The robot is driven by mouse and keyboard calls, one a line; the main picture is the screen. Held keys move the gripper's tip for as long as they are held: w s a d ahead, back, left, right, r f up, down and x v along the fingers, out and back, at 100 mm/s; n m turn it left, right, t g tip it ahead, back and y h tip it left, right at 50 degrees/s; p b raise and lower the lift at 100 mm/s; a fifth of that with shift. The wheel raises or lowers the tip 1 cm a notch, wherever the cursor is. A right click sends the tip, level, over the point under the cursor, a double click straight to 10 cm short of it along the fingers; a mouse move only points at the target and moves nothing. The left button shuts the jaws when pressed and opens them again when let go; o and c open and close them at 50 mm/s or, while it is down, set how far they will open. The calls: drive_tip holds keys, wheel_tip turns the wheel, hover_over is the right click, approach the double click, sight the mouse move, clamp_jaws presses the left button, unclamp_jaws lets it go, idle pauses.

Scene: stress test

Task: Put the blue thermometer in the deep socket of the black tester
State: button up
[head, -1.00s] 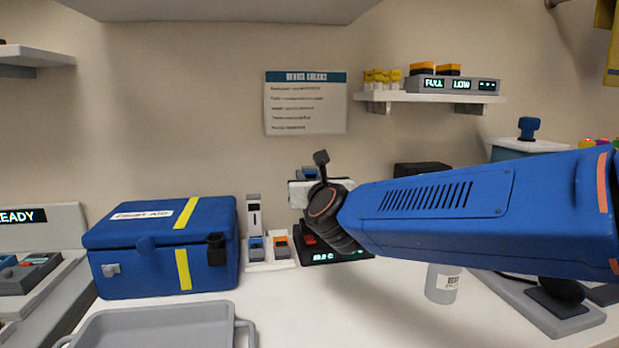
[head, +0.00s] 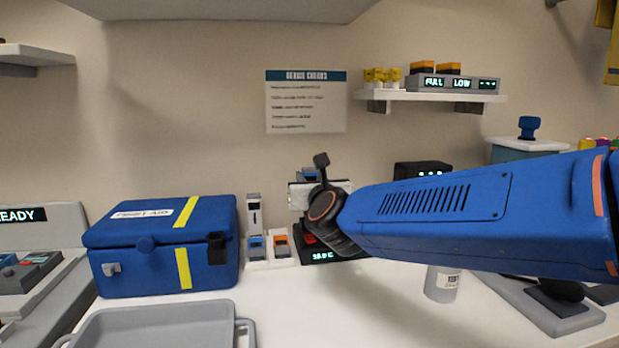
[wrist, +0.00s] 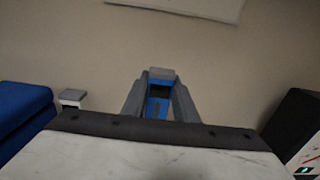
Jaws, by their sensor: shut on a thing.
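The blue thermometer (wrist: 158,106) is between the fingers of my gripper (wrist: 158,88) in the wrist view, under a grey top. My gripper is shut on it. In the head view a blue part of it (head: 309,175) shows just above the pale palm of my gripper. The black tester (head: 322,257) stands on the counter below, with a red part and a lit readout. My wrist and gripper hide much of the tester, so its sockets and the thermometer's lower end cannot be seen. I cannot tell whether the thermometer touches the tester.
A white holder (head: 268,264) with a blue and an orange piece stands left of the tester. Left of it is a blue first aid case (head: 165,245), with a grey tray (head: 160,325) in front. A white bottle (head: 441,284) stands right. A black box (head: 423,172) is behind my arm.

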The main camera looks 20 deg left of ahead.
drive_tip(key=shift+f, duration=1.3)
idle(0.4)
drive_tip(key=o, duration=1.1)
drive_tip(key=shift+s, duration=0.1)
drive_tip(key=v, duration=1.7)
drive_tip(key=shift+d, duration=0.2)
